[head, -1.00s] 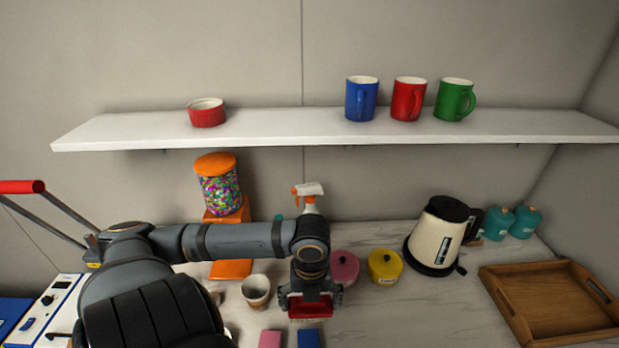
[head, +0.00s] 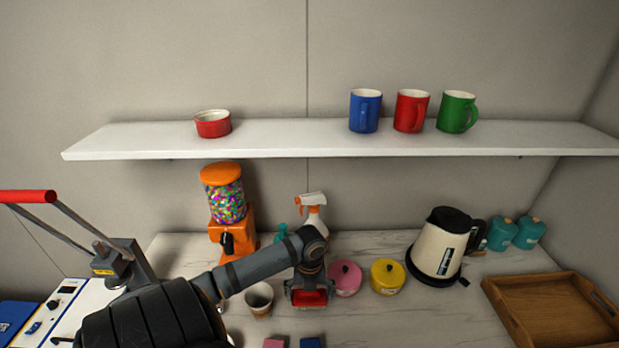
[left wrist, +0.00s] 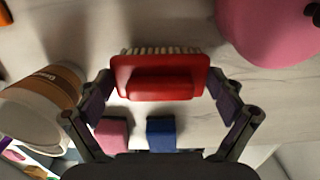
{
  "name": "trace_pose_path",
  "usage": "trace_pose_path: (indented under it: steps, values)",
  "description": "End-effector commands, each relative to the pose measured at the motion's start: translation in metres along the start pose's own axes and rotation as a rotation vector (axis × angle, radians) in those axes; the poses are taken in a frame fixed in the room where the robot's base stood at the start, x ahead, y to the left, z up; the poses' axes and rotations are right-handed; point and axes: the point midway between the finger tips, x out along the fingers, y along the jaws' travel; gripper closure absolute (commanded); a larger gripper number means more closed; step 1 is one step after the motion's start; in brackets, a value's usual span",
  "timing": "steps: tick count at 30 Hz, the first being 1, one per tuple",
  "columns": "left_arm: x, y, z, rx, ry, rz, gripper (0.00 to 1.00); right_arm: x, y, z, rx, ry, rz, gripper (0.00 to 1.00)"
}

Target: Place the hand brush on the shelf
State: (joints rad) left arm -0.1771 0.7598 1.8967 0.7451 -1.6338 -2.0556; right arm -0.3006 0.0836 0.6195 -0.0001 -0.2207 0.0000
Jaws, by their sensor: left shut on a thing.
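The hand brush (left wrist: 160,80) is red with pale bristles along one edge. It sits between the fingers of my left gripper (left wrist: 160,95), which is shut on it. In the head view the brush (head: 309,299) shows below my left gripper (head: 308,290), over the counter's middle. I cannot tell whether it touches the counter. The white shelf (head: 290,140) runs along the wall above and behind the gripper. My right gripper is not in view.
On the shelf stand a red bowl (head: 213,124) and blue, red and green mugs (head: 457,112); its middle is free. Near the gripper are a paper cup (head: 259,298), a pink pot (head: 345,278), a yellow pot (head: 388,277) and a spray bottle (head: 312,212). A candy dispenser (head: 226,200) stands left, a kettle (head: 440,245) right.

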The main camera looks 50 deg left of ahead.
Motion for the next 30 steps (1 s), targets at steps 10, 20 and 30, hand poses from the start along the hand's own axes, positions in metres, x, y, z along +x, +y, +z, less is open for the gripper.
trace_pose_path:
  steps: [10, 20, 30]
  values:
    - [0.012, 0.000, 0.000, 0.000, -0.003, -0.001, 0.36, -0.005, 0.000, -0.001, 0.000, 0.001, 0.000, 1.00]
    - [0.015, 0.000, 0.000, 0.000, -0.002, -0.001, 0.00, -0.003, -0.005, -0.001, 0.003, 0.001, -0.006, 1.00]
    - [-0.004, 0.000, 0.002, 0.003, -0.008, 0.000, 0.00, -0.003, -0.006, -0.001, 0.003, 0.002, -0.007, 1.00]
